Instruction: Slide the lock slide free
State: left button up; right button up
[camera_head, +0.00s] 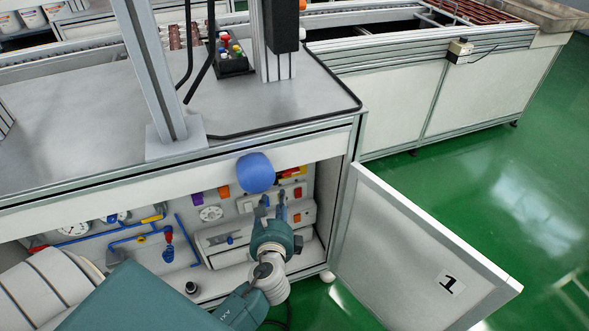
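I cannot single out the lock slide with certainty. Inside the open cabinet, a pale upper housing (250,201) and a pale lower housing (220,239) sit on the back panel. A blue rounded object (256,172) shows just above the fingertips, at the cabinet's top edge.
The cabinet door (405,245), marked 1, stands open at the right. The worktop (90,110) lies above, with a post (150,65). The green floor at right is clear.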

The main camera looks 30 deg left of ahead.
aim_at(275, 183)
pick_arm(q)
jog(key=b+x, duration=0.1)
jog(key=x, duration=0.7)
jog(key=shift+a, duration=0.3)
jog(key=shift+b+x, duration=0.35)
jog(key=shift+x, duration=0.5)
pick_arm(e)
jog(key=r, duration=0.1)
jog(key=w+r, duration=0.1)
jog(key=r, duration=0.1)
jog(key=w+r, duration=0.1)
jog(key=r, duration=0.1)
jog(key=shift+w+a+r, duration=0.15)
jog(key=shift+r, duration=0.1)
pick_arm(q)
jog(key=shift+r, duration=0.1)
grip_shut()
jog(key=shift+s, duration=0.1)
